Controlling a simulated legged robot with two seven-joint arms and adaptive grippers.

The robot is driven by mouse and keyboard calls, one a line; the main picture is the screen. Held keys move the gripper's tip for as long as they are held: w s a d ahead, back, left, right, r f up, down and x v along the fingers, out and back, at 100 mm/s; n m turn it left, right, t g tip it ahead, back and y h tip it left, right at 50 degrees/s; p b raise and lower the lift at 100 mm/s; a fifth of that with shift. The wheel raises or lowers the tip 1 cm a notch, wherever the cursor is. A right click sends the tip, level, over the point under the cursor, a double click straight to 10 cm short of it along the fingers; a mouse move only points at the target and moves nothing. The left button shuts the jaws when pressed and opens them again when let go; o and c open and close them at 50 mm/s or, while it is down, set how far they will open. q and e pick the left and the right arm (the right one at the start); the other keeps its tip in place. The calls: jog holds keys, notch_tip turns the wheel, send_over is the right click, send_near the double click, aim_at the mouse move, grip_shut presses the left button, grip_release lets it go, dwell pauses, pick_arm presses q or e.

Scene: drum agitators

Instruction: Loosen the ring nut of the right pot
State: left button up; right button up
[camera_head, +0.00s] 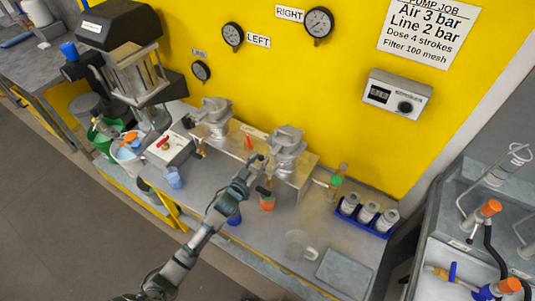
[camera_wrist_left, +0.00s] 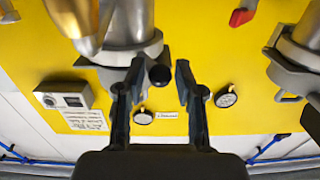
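The right pot (camera_head: 287,143) is grey metal and stands at the right end of the metal stand below the gauges. It shows upside down at the upper left of the left wrist view (camera_wrist_left: 128,20). Its grey ring nut (camera_wrist_left: 118,53) circles it, with lugs sticking out. My left gripper (camera_head: 257,163) is beside the right pot, on its left front side. In the left wrist view the gripper (camera_wrist_left: 160,82) has its two black fingers apart. A round black knob end (camera_wrist_left: 160,75) shows between the fingertips; I cannot tell whether they touch it. My right gripper is not in view.
The left pot (camera_head: 214,112) stands on the same stand, with a red lever (camera_head: 249,138) between the pots. A clear jug (camera_head: 297,244) and blue rack (camera_head: 365,217) are to the right.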

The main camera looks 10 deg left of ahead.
pick_arm(q)
jog(key=shift+c, duration=1.1)
jog(key=shift+s+d+p, duration=0.4)
jog(key=shift+s+d, duration=0.15)
jog(key=shift+s, duration=0.15)
jog(key=shift+d, duration=0.1)
